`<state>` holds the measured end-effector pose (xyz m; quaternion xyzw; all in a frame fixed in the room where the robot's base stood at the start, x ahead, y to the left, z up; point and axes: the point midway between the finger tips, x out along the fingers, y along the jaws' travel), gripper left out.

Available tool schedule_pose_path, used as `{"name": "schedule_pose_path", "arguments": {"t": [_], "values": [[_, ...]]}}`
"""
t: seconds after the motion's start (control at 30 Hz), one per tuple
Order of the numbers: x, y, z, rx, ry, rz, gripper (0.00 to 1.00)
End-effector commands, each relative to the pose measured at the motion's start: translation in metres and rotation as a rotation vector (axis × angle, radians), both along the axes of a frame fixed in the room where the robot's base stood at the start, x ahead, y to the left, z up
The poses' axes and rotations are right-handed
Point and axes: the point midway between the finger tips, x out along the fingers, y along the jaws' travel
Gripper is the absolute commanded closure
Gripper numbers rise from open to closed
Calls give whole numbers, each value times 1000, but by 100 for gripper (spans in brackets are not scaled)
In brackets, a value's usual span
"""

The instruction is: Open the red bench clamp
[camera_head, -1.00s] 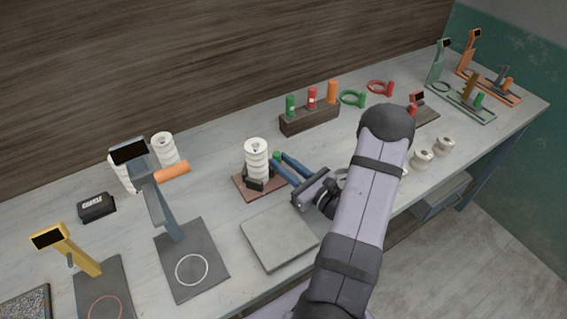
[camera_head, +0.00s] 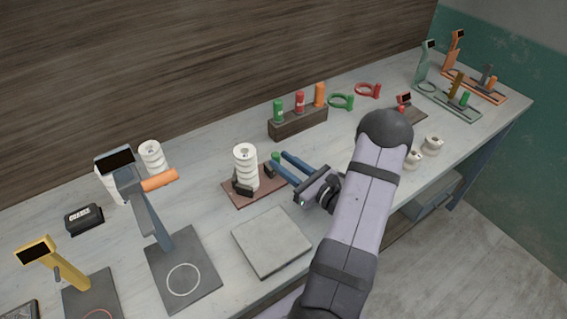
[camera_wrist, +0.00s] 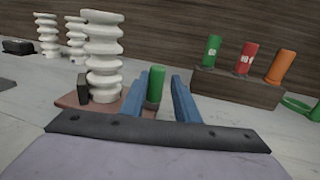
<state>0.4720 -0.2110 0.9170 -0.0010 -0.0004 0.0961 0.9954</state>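The red bench clamp is a flat reddish-brown base (camera_head: 239,201) with dark jaw blocks and a short green knob (camera_head: 275,156). A white ribbed stack (camera_head: 245,166) stands upright on the base, with one dark jaw (camera_head: 242,188) at its front. The other dark jaw (camera_head: 269,171) sits to the right, with a visible gap from the stack. My gripper (camera_head: 279,158) has two blue fingers, spread apart and reaching to the knob. In the wrist view, the green knob (camera_wrist: 155,86) shows between the fingertips, with a gap beside the right finger; contact on the left is unclear.
A dark rack (camera_head: 298,122) with green, red and orange cylinders stands behind the clamp. A grey square plate (camera_head: 271,243) lies in front. A blue-grey stand (camera_head: 157,222) is to the left. White spools (camera_head: 433,143) lie to the right near the bench edge.

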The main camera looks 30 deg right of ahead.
Motion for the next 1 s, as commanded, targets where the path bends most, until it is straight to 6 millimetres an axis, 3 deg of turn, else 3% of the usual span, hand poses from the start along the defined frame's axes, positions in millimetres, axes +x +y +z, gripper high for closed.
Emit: {"name": "schedule_pose_path", "arguments": {"t": [0.27,0.7,1.0], "values": [[-7,-2,-1,1,1,-2,72],[-60,-12,-1,-1,0,-3,72],[-72,-14,0,0,0,0,72]]}}
